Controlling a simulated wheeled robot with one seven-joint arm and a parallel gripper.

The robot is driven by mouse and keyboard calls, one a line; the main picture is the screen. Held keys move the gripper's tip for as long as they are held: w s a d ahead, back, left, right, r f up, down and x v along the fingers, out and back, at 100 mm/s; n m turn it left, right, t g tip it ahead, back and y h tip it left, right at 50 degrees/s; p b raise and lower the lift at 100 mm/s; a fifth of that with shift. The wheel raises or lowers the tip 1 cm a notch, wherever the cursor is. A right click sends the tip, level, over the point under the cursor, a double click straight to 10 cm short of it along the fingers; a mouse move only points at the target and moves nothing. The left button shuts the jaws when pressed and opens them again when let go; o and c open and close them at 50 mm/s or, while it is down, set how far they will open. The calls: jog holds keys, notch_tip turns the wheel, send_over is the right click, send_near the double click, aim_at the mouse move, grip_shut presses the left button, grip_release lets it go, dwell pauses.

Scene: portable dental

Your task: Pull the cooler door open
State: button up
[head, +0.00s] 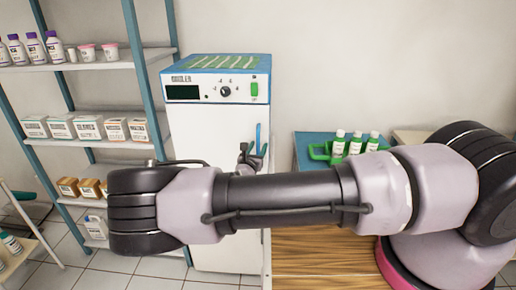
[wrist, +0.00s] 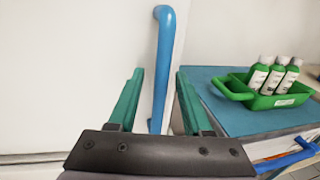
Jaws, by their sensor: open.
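The white cooler (head: 208,135) stands upright with a blue top and a control panel with a dial. Its front door looks shut. The blue vertical door handle (wrist: 166,55) is at the door's right edge and also shows in the head view (head: 258,135). My gripper (wrist: 160,76) is open, with one green finger on each side of the handle in the wrist view. No finger is seen closed on the handle. In the head view my arm hides the lower door and most of the gripper.
A shelf rack (head: 98,142) with bottles, cups and boxes stands left of the cooler. At right, a blue-topped surface (wrist: 222,105) holds a green basket (wrist: 278,95) with white bottles, close to my right finger. A wooden surface (head: 320,262) lies below my arm.

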jog(key=shift+c, duration=0.3)
grip_shut()
dwell(1.2)
